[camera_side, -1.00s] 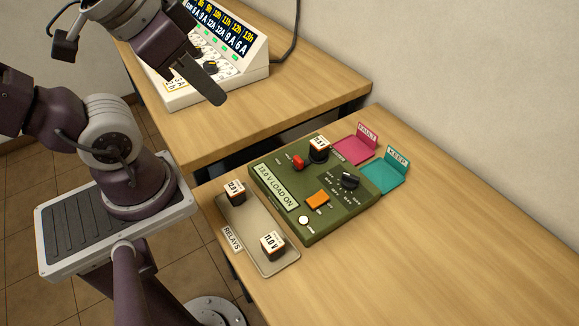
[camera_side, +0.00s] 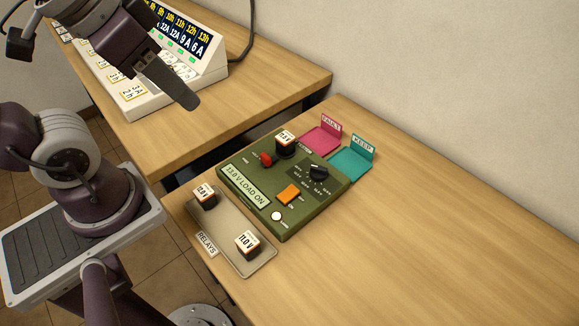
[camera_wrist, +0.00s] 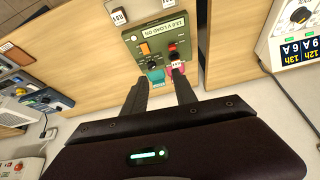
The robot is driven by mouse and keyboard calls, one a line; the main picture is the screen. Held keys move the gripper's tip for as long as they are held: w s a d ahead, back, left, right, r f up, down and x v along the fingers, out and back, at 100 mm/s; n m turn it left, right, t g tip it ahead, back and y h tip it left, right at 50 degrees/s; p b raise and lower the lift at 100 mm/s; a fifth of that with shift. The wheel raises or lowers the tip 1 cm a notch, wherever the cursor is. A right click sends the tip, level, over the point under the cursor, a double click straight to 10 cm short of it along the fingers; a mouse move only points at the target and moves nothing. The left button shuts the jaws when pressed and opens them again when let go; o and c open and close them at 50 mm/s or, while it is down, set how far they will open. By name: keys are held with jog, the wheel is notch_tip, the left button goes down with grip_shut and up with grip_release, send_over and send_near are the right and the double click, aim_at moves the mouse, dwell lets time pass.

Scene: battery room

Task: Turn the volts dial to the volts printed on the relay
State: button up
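The volts dial (camera_side: 318,172) is a black knob on the green tester (camera_side: 310,207), with small printed marks too small to read. My gripper (camera_side: 175,88) is in the air left of and above the tester, over the other table. In the wrist view my gripper (camera_wrist: 160,76) has its two fingers apart, with nothing between them.
A tray marked RELAYS (camera_side: 226,236) holds two more relays, one marked 11.0 V (camera_side: 247,244). An orange switch (camera_side: 288,194) is on the tester. A pink FAULT tile (camera_side: 318,140) and teal KEEP tile (camera_side: 350,162) lie behind. A white charger (camera_side: 150,95) stands on the other table.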

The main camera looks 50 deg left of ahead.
jog(key=w+d+f+m+g, duration=0.1)
jog(key=w+d+m+g, duration=0.15)
jog(key=w, duration=0.65)
jog(key=m+g, duration=0.3)
jog(key=m, duration=0.5)
send_over(319, 167)
notch_tip(319, 167, down, 18)
jog(key=shift+m, duration=0.35)
notch_tip(319, 167, down, 9)
jog(key=shift+r, duration=0.1)
grip_shut()
